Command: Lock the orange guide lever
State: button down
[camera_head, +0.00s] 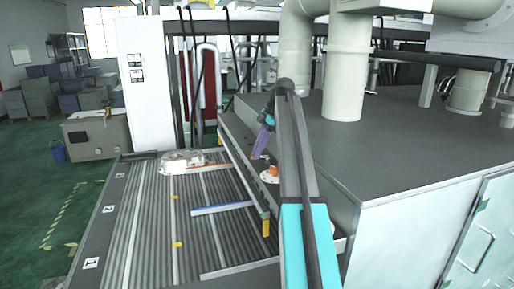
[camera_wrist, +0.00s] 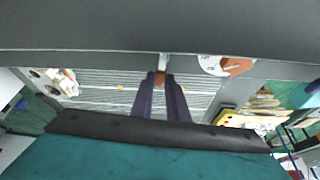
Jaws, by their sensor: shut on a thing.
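The orange guide lever (camera_wrist: 160,77) shows as a small orange-brown piece between the fingertips in the wrist view. My gripper (camera_wrist: 160,80) has two dark purple fingers and is shut on it. In the head view my gripper (camera_head: 254,157) points down at the side of the grey-topped machine, above the edge of the conveyor; the lever is mostly hidden there. A white round dial with an orange knob (camera_wrist: 237,65) sits to the right of the fingers in the wrist view. The dial (camera_head: 271,174) also shows in the head view, just below and right of the fingers.
The ribbed conveyor (camera_head: 145,215) carries a silvery casting (camera_head: 183,161) near its far end. A blue-marked guide bar (camera_head: 222,208) crosses it, and a yellow-orange post (camera_head: 266,226) stands at its right edge. The grey-topped machine (camera_head: 420,140) with thick pipes blocks the right side.

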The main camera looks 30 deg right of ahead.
dwell(0.4)
jog(key=c, duration=1.7)
grip_release()
jog(key=shift+w+d+f+m+b, duration=0.1)
jog(key=shift+w+f+m+b, duration=0.1)
jog(key=shift+m+b, duration=0.7)
